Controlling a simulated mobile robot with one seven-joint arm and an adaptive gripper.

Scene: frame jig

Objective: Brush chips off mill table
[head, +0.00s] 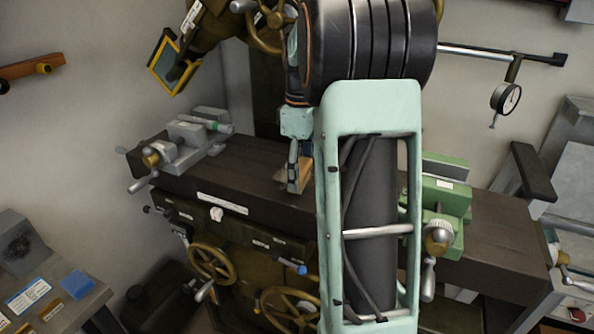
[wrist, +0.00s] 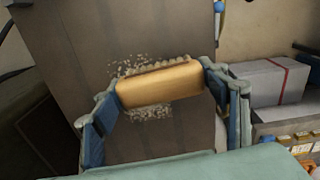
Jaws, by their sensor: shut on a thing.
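My gripper (wrist: 161,84) is shut on a brush (wrist: 158,86) with a tan wooden block, held crosswise between the two fingers. Pale bristles show along its far edge. The brush is over the dark mill table (wrist: 170,25). Pale chips (wrist: 150,113) lie on the table on the near side of the brush, and more lie along its far side. In the head view my gripper (head: 298,172) is low over the middle of the mill table (head: 250,160), partly hidden by my arm. Whether the bristles touch the table cannot be told.
A grey vise (head: 185,140) stands at the table's left end. A green vise (head: 445,195) stands right of my arm, partly hidden by it. Brass handwheels (head: 212,264) are below the table front. A dial gauge (head: 507,98) hangs at upper right. A grey box (wrist: 270,82) sits right of the table.

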